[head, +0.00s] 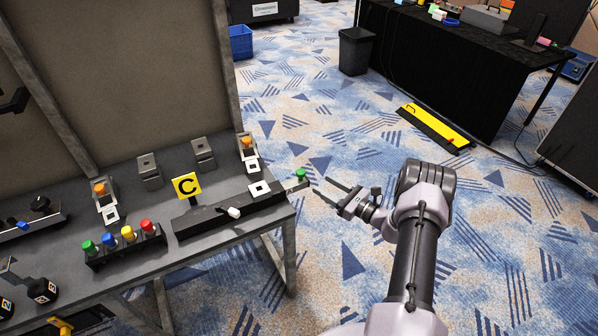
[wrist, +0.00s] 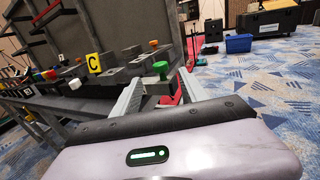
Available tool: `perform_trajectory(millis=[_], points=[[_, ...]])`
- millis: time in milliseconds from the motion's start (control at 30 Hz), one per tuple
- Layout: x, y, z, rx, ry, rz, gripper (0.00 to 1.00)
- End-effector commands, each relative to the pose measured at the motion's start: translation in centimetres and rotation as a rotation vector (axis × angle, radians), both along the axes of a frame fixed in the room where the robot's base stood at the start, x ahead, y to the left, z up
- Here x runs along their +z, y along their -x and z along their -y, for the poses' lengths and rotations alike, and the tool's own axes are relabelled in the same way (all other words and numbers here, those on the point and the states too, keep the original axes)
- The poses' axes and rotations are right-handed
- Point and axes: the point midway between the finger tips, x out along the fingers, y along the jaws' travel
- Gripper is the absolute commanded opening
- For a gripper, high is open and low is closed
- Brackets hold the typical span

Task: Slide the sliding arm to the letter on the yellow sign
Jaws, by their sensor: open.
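The yellow sign (head: 187,185) with a black letter C stands on a stem behind a long dark slider box (head: 205,222) on the table's front right part. It also shows in the wrist view (wrist: 94,63). A white knob (head: 234,212) sits on the box's front. A grey bar with a green knob (head: 301,174) sticks out at the right end, past the table edge; I take it for the sliding arm. My gripper (head: 322,187) is open and empty, just right of the green knob. In the wrist view the green knob (wrist: 160,68) appears between the fingers, apparently beyond their tips.
A row of green, blue, yellow and red buttons (head: 127,238) stands left of the slider box. Orange-topped devices (head: 248,146) are behind it.

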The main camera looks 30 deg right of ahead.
Motion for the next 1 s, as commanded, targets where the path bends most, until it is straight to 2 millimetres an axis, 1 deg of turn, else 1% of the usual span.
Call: perform_trajectory(millis=[33, 200, 333, 400, 500, 767, 800, 867, 1000], points=[[-0.4, -1.4, -0.8, 0.005, 0.004, 0.002, 0.52], [-0.3, -5.7, -2.7, 0.005, 0.004, 0.002, 0.52], [-0.2, -8.0, -3.7, 0.004, 0.003, 0.001, 0.52], [-0.2, -8.9, -4.2, 0.004, 0.003, 0.000, 0.52], [-0.1, -9.6, -4.4, 0.002, 0.002, 0.000, 0.52], [0.0, -9.8, -4.6, 0.003, 0.002, -0.001, 0.52], [0.0, -9.8, -4.6, 0.003, 0.002, -0.001, 0.50], [0.0, -9.8, -4.6, 0.003, 0.002, -0.001, 0.38], [0.0, -9.8, -4.5, 0.003, 0.002, -0.001, 0.10]])
